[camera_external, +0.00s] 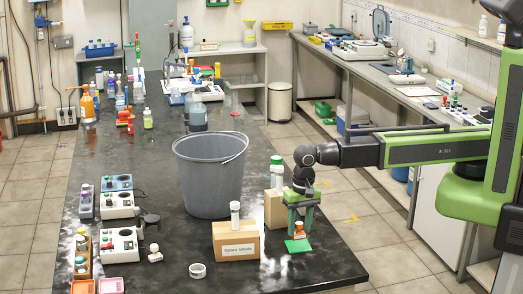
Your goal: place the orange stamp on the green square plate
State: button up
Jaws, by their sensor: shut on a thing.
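My gripper (300,228) points straight down near the right front edge of the dark bench. Its green fingers are shut on the orange stamp (299,231), which shows between them. The green square plate (297,247) lies flat on the bench just under and in front of the stamp. The stamp's lower end is over or at the plate's back part; I cannot tell whether it touches. The fingers partly hide the stamp's sides.
Left of my gripper stands a cardboard box (236,248) with a white bottle (235,215) on it. Close behind is another box (273,210) with a green-capped bottle (277,172). A grey bucket (208,170) stands farther back. A white ring (197,270) lies at front.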

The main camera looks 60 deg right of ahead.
aim_at(299, 231)
jog(key=shift+f+b, duration=0.85)
jog(key=shift+f, duration=0.7)
jog(key=o, duration=1.4)
jog(key=shift+r, duration=0.15)
jog(key=r+p, duration=1.2)
jog(key=shift+s+d+r+p, duration=0.15)
jog(key=shift+d+r+p, duration=0.1)
jog(key=shift+p, duration=0.15)
jog(key=shift+f, duration=0.15)
